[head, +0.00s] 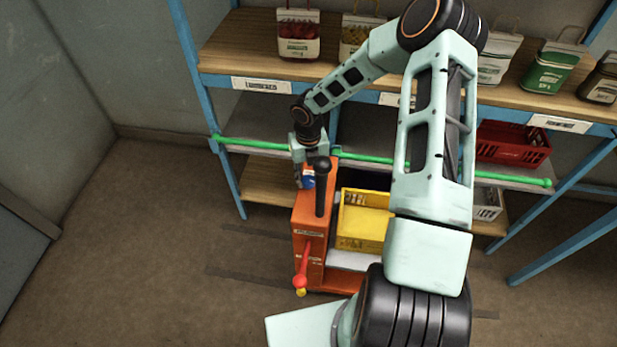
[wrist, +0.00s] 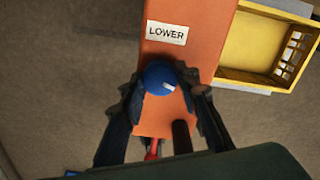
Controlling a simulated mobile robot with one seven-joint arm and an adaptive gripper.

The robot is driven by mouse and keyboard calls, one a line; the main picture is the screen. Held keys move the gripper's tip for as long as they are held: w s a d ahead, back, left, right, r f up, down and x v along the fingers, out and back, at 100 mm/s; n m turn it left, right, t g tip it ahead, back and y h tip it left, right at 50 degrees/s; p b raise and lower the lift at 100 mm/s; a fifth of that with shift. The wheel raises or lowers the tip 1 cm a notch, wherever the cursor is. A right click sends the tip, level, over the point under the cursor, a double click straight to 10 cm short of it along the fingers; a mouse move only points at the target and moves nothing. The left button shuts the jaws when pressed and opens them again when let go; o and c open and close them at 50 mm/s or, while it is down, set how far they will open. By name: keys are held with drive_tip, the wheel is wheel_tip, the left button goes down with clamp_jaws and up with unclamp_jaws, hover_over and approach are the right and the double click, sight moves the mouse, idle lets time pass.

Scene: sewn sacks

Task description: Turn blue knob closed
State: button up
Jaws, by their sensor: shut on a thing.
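The blue knob (wrist: 160,78) is round with a white mark on it, on top of an orange housing (wrist: 178,48). In the wrist view my gripper (wrist: 165,84) has its two dark fingers on either side of the knob, shut on it. In the head view the knob (head: 308,180) shows small and partly hidden below my gripper (head: 306,182). A white label reading "LOWER" (wrist: 167,33) is on the housing beyond the knob.
A black upright handle (head: 321,188) and a red lever (head: 304,264) are on the orange housing. A yellow crate (head: 363,244) stands to its right. Behind is a shelf (head: 240,60) with sacks, a green rail (head: 375,159) and a red crate (head: 528,150). The floor at left is clear.

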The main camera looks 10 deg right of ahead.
sight(309, 180)
drive_tip(key=m+b, duration=0.1)
drive_tip(key=m, duration=0.5)
drive_tip(key=shift+m+b, duration=0.3)
drive_tip(key=shift+b, duration=0.05)
drive_tip(key=m+b, duration=0.1)
drive_tip(key=m, duration=0.3)
drive_tip(key=shift+m+b, duration=0.65)
drive_tip(key=shift+m, duration=0.95)
drive_tip(key=o, duration=1.2)
drive_tip(key=shift+c, duration=0.2)
wheel_tip(309, 180, up, 12)
